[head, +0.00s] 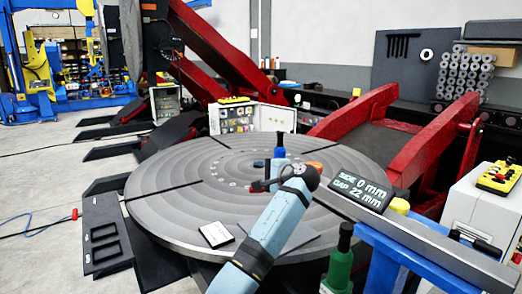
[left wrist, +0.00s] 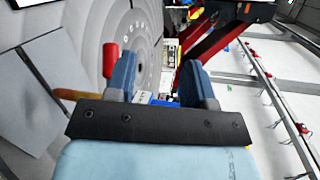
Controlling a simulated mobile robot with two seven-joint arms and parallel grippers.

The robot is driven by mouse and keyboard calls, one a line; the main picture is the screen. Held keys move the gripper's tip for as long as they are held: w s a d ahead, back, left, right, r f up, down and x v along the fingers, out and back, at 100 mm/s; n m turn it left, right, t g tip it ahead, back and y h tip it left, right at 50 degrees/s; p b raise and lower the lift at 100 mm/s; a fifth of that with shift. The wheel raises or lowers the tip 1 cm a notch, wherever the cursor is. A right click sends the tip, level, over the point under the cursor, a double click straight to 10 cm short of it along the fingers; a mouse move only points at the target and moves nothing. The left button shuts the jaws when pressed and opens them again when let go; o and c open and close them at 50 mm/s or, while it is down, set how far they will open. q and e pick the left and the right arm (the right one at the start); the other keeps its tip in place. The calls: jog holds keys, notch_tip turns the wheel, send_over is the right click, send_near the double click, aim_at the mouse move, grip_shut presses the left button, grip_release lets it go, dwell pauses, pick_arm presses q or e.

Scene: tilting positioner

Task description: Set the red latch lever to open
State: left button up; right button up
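A small red part, which looks like the latch lever (head: 258,186), shows at the middle of the round grey table, just left of my left wrist. In the left wrist view a red knob (left wrist: 110,60) stands beside the left finger, outside the gap. My left gripper (left wrist: 158,64) has its two blue fingers spread apart, with nothing clearly held between them. In the head view my own wrist hides most of that gripper. Whether a finger touches the red knob, I cannot tell. My right gripper is not in view.
The round grey table (head: 165,205) carries a blue upright piece (head: 279,152), an orange part (head: 315,167) and a white plate (head: 216,234). A green bottle-like object (head: 340,262) stands in front. Red beams (head: 350,112) rise behind.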

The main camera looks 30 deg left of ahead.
pick_arm(q)
jog(key=s+d+p, duration=0.5)
jog(key=d+p, duration=0.3)
jog(key=d, duration=0.5)
jog(key=shift+s+d+r, duration=0.15)
jog(key=shift+s+r, duration=0.05)
jog(key=shift+r, duration=0.25)
dwell(0.6)
jog(key=shift+p, duration=0.6)
